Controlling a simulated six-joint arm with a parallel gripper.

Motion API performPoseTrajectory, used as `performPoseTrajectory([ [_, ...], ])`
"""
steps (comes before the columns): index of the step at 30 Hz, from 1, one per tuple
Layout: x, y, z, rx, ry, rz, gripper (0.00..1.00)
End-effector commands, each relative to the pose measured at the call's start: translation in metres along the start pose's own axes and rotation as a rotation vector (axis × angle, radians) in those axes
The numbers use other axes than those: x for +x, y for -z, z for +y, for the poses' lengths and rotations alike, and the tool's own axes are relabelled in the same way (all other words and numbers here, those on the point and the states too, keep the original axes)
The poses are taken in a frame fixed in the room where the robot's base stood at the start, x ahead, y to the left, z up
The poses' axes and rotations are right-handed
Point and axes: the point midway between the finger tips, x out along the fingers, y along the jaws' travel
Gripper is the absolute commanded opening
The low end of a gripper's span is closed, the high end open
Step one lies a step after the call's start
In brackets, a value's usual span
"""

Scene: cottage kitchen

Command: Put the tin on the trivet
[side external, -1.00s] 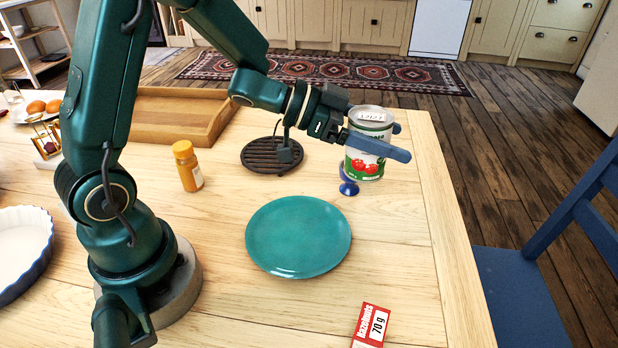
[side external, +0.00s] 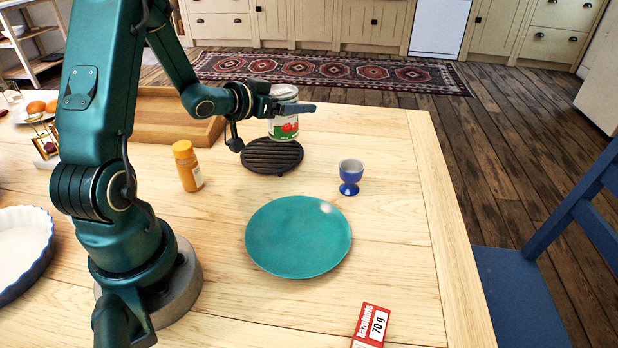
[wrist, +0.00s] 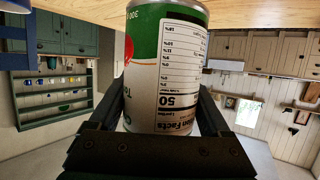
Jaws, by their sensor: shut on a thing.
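The tin (side external: 284,126), with a white, green and red tomato label, is held upright in my gripper (side external: 291,108). In the side view it is at the far edge of the round dark slatted trivet (side external: 268,157), overlapping it in the picture; I cannot tell whether it touches. The wrist view shows the tin (wrist: 165,70) between the two fingers, its label's printed panel facing the camera. The trivet is not visible in the wrist view.
A blue egg cup (side external: 351,177) stands right of the trivet and a teal plate (side external: 299,237) lies in front. An orange-capped jar (side external: 187,166) stands to the left. A wooden tray (side external: 165,118) lies behind left. A red hazelnuts box (side external: 370,326) is at the front.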

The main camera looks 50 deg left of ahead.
Motion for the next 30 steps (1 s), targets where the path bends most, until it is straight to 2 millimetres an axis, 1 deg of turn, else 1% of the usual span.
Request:
performPoseTrajectory([
  [7, 0.006, -0.015, 0.0, -0.001, -0.001, 0.0, 0.0],
  [12, 0.013, -0.034, 0.0, -0.002, -0.001, -0.002, 0.0],
  [15, 0.015, -0.042, 0.0, 0.0, -0.002, -0.001, 0.0],
  [29, 0.018, -0.047, 0.0, 0.002, -0.001, 0.002, 0.0],
  [30, 0.018, -0.049, 0.0, 0.002, -0.001, 0.0, 0.85],
])
